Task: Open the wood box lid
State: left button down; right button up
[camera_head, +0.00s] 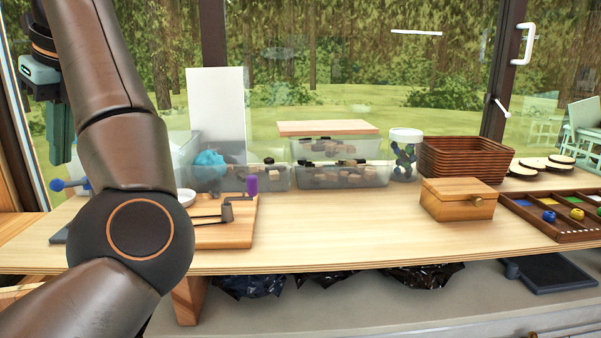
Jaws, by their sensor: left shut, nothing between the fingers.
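The wood box (457,206) stands on the table at the right of the middle. Its lid (459,190) is down, and a small dark clasp shows on its front. My left gripper (60,150) is at the far left, raised near the window and pointing down. Its fingers are shut with nothing between them, and it is far from the box. My left arm covers the left part of the view. My right gripper is not in view.
A brown basket (465,159) stands behind the box, and a compartment tray (560,213) lies right beside it. Clear containers (345,176), a lidded jar (405,152) and a wooden board (215,235) stand to the left. The tabletop (345,225) left of the box is clear.

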aim_at(471, 189)
jog(key=k+l, duration=0.85)
